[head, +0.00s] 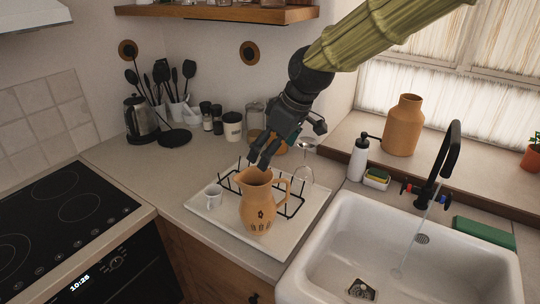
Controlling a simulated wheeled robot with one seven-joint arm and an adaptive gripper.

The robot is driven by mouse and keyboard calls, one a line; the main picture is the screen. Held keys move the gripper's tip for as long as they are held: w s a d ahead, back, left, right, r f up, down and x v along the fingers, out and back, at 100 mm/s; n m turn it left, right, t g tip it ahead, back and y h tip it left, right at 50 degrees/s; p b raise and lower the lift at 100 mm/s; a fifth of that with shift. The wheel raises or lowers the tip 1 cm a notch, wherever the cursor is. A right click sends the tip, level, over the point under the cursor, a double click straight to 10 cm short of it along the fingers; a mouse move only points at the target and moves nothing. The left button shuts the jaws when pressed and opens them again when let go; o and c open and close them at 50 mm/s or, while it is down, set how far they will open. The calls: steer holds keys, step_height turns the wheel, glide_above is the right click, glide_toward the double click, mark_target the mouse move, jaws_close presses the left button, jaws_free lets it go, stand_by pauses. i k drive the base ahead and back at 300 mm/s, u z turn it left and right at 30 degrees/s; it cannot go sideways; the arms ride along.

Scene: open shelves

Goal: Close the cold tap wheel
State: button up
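The black tap (449,150) stands behind the white sink at the right. A thin stream of water (415,232) runs from its spout into the basin. A red wheel (406,188) is on the tap's left side and a blue wheel (443,199) is on its right, low by the base. The blue one looks like the cold wheel; how far it is turned is too small to tell. My gripper (260,160) is well to the left of the tap, just above or behind the mouth of a clay jug. Whether its fingers are open or shut is unclear.
A soap bottle (358,160), a sponge holder (376,179) and a terracotta vase (403,127) stand left of the tap. A green block (484,234) lies right.

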mark_target(447, 201)
steer(key=z, duration=1.4)
